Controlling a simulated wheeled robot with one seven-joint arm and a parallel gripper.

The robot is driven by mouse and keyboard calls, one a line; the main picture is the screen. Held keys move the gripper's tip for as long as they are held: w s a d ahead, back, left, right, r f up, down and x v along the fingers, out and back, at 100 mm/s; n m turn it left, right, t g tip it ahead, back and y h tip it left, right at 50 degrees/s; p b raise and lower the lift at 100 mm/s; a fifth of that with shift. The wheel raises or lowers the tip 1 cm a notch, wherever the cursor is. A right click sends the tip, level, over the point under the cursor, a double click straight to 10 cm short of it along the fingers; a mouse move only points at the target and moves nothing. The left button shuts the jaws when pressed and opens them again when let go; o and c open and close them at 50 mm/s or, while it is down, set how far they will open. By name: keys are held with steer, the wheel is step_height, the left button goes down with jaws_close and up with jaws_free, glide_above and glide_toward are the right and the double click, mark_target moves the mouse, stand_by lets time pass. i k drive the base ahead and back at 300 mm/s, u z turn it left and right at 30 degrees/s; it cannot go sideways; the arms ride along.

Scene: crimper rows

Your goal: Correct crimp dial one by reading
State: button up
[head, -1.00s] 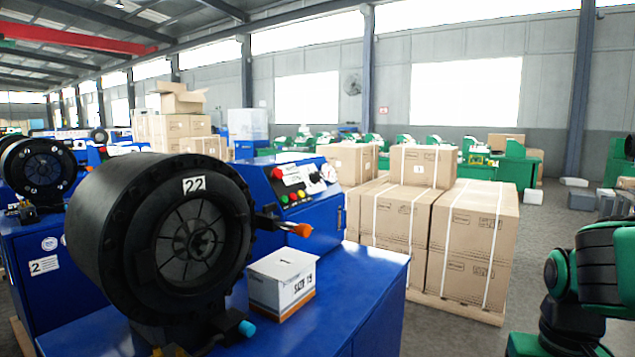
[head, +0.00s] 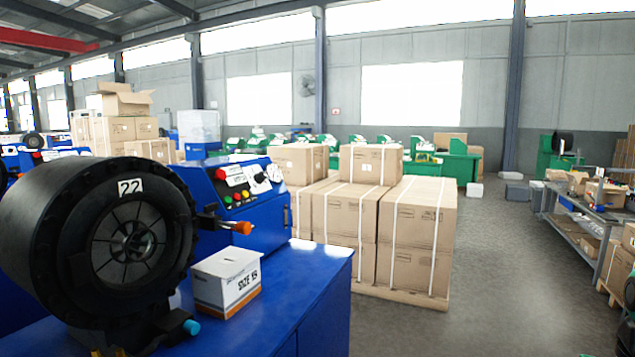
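A blue crimper stands at the left in the head view, with a large black round crimping head (head: 98,240) marked with a white "22" label (head: 130,187). Its blue control panel (head: 238,187) carries a red button, several coloured buttons and a white round dial (head: 260,178), whose reading is too small to tell. An orange-tipped lever (head: 238,227) sticks out beside the head. A white box (head: 227,281) marked "SIZE 19", as far as I can read, sits on the blue bench top (head: 312,268). My gripper is not in view.
Strapped cardboard boxes (head: 412,225) on a pallet (head: 400,296) stand right of the crimper. The grey floor (head: 490,270) is open further right. A grey workbench (head: 580,232) with clutter lines the right side. Green machines (head: 460,163) stand behind.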

mark_target(259, 177)
steer(key=z, duration=0.6)
steer(key=k, duration=0.8)
steer(key=z, duration=0.3)
steer(key=i, duration=1.3)
steer(key=u, duration=1.05)
steer(key=i, duration=0.95)
steer(key=u, duration=0.25)
